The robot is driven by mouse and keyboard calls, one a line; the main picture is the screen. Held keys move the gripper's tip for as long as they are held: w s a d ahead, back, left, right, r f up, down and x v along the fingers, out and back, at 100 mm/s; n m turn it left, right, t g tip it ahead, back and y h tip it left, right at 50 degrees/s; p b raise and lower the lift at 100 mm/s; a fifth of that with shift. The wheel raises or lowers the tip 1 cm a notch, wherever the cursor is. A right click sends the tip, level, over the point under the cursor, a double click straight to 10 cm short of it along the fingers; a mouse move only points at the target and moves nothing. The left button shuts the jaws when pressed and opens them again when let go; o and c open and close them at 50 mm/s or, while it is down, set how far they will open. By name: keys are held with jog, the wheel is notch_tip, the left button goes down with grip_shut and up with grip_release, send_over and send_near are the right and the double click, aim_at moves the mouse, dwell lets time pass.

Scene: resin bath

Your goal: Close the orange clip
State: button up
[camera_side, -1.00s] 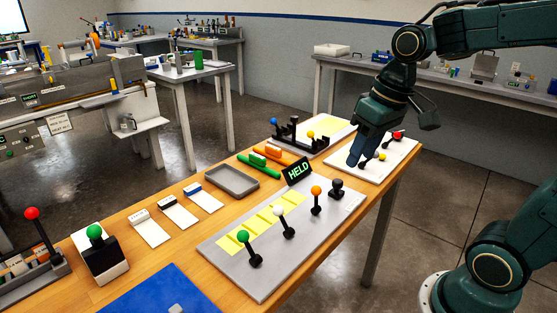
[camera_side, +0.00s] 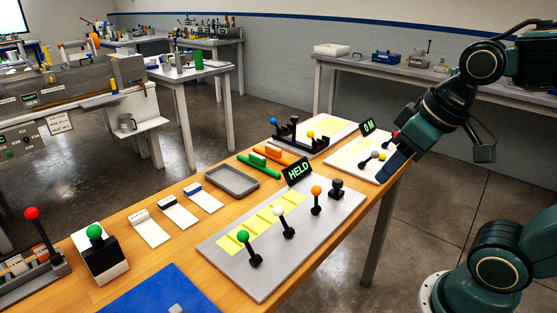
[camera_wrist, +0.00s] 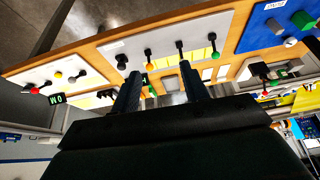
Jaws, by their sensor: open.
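The orange clip (camera_side: 271,154) lies on the wooden table in the side view, beside a similar green clip (camera_side: 258,166). It is small there, and I cannot tell how far its two arms are apart. My gripper (camera_side: 394,172) is well to the right of it, by the table's right edge at the white lever board, and is not touching the clip. In the wrist view my gripper (camera_wrist: 160,78) has its two fingers apart with nothing held between them. I cannot make out the orange clip in the wrist view.
A grey board (camera_side: 270,278) with several knobbed levers and a HELD display (camera_side: 298,172) stands nearer than the clip. A black rack (camera_side: 293,134) is behind it, and a grey tray (camera_side: 231,180) is to its left. A white lever board (camera_side: 349,157) lies at right.

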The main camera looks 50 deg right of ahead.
jog(key=shift+s+a+f+t, duration=0.1)
jog(key=shift+s+t, duration=0.05)
jog(key=shift+s, duration=0.35)
jog(key=shift+s+f+t, duration=0.1)
jog(key=shift+s+t, duration=0.05)
jog(key=shift+s, duration=0.35)
jog(key=shift+w, duration=0.15)
jog(key=c, duration=1)
jog(key=shift+w+d+f+m, duration=0.1)
jog(key=shift+w+d+m, duration=0.15)
jog(key=shift+w+m, duration=0.3)
jog(key=w+d+f+m+g+y, duration=0.1)
jog(key=w+d+f+m+y, duration=0.1)
jog(key=w+d+f+m, duration=0.4)
jog(key=w+d+m, duration=0.3)
jog(key=d+m, duration=0.2)
jog(key=shift+w+g, duration=0.35)
jog(key=shift+g, duration=0.05)
